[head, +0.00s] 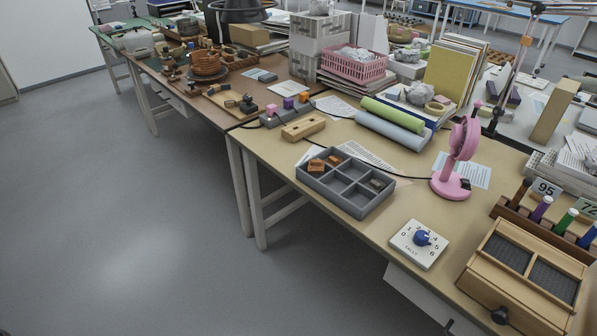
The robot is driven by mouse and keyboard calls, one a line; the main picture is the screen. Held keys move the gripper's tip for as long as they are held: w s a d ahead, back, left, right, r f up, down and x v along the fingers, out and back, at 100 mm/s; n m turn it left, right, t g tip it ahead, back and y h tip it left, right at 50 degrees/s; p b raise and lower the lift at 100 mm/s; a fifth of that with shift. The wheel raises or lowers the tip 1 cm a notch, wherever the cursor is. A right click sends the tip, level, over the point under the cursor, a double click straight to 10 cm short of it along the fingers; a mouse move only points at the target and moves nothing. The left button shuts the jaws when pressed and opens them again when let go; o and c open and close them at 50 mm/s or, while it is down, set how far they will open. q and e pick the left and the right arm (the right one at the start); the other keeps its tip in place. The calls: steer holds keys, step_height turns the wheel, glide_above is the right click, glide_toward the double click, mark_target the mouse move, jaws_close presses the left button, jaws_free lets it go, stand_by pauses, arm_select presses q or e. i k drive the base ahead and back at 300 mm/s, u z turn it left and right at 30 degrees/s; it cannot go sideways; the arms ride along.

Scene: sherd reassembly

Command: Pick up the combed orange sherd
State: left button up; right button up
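Small orange pieces (317,166) lie in the left end of a grey divided tray (338,205) on the near table. One more orange piece (334,160) sits just behind and to the right of the first. At this size I cannot tell which of them has combed marks. A dark grey-brown piece (377,184) lies in a compartment at the tray's right end. Neither of my grippers can be made out in the head view.
A pink fan (461,150) stands right of the tray, its dark cable passing behind the tray. A white dial box (418,244) and a wooden box with dark mesh panels (528,275) stand at front right. A wooden block (303,128) and rolls (391,132) lie behind.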

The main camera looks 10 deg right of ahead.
mark_target(315, 166)
steer(key=u, duration=0.75)
steer(key=i, duration=0.65)
steer(key=z, duration=0.4)
